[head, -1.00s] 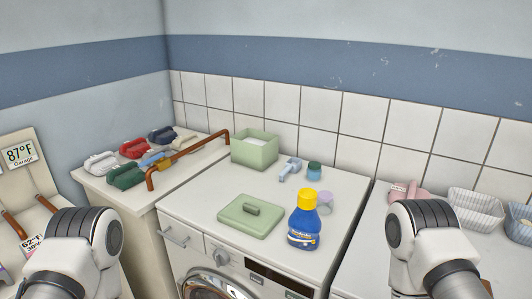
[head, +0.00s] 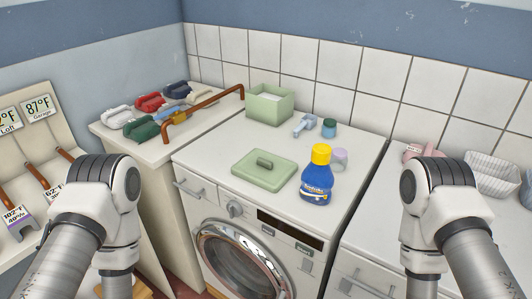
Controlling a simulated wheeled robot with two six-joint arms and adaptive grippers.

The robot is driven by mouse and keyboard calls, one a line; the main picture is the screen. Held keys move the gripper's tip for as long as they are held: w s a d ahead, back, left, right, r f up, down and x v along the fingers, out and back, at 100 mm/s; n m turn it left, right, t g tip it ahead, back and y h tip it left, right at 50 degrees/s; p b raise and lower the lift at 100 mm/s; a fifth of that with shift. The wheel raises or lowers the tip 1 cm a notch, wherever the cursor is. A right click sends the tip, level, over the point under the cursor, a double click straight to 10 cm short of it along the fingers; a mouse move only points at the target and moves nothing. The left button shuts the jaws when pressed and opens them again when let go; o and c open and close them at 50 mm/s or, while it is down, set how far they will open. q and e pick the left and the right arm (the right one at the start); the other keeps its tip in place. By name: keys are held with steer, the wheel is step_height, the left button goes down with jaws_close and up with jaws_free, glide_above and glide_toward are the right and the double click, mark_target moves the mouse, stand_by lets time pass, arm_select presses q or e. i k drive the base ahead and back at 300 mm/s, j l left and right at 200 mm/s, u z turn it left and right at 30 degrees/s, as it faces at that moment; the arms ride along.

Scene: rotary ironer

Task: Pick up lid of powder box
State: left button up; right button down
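The green lid (head: 264,170), with a small darker handle on top, lies flat on the white washing machine top near its front edge. The powder box (head: 269,104) is an open green box with white powder inside, standing behind the lid at the back of the machine. My two arms come in at the lower left and lower right, on either side of the machine. Their grippers are below the picture or hidden, so neither shows.
A blue bottle with a yellow cap (head: 317,175) stands close to the right of the lid. A grey-blue scoop (head: 304,125), a small teal-capped jar (head: 329,127) and a lilac cap (head: 339,158) are behind it. The machine top left of the lid is clear.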

mark_target(269, 172)
steer(key=i+j, duration=0.1)
steer(key=i+j+z, duration=0.3)
steer(key=j+z, duration=0.3)
steer(key=j, duration=0.15)
steer(key=i+j+z, duration=0.1)
steer(key=j+z, duration=0.2)
steer(key=j, duration=0.15)
steer(key=j+z, duration=0.3)
steer(key=j, duration=0.15)
